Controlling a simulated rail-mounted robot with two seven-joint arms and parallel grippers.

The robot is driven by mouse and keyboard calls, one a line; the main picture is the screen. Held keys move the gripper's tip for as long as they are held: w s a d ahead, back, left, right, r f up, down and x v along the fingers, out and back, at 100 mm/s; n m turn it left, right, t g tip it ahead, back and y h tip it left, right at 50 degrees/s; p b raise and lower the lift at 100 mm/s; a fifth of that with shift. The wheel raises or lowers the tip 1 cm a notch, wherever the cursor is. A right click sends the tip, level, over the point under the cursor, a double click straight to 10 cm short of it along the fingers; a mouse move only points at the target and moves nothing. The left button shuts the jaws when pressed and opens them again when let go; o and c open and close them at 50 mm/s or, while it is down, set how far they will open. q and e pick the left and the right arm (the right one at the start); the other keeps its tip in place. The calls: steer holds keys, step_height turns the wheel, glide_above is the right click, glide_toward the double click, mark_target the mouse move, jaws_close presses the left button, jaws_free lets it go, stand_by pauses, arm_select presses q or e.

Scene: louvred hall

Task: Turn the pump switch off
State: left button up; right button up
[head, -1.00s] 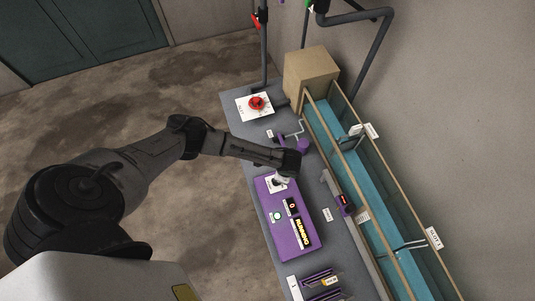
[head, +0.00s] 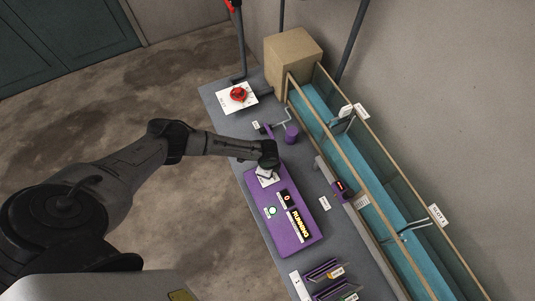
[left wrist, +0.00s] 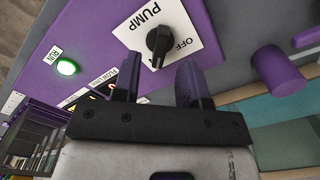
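The pump switch is a black rotary knob (left wrist: 160,42) on a white plate (left wrist: 180,22) marked PUMP and OFF, on the purple control panel (left wrist: 95,30). Its narrow end points toward my fingers, away from the OFF word; the ON side is not readable. In the head view my left gripper (head: 268,165) is over the panel's far end and hides the knob. In the left wrist view the left gripper (left wrist: 158,80) is open and empty, its two fingers apart, with the knob ahead of the gap. A green RUN lamp (left wrist: 66,67) is lit, and a display (head: 300,223) reads RUNNING. My right gripper is not in view.
A long flume with blue water (head: 350,160) runs along the bench's right side. A purple cylinder (head: 291,134) stands beyond the panel. Purple-edged cards (head: 328,275) stand at the near end.

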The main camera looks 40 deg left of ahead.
arm_select(q)
step_height(320, 180, down, 3)
steer(key=shift+f+b, duration=0.1)
steer(key=shift+b, duration=0.95)
steer(key=shift+r+p, duration=0.45)
steer(key=shift+f, duration=0.2)
steer(key=shift+f+b, duration=0.25)
steer(key=shift+b, duration=0.1)
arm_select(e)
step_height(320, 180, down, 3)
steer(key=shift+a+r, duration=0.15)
arm_select(q)
steer(key=shift+c, duration=0.3)
jaws_close()
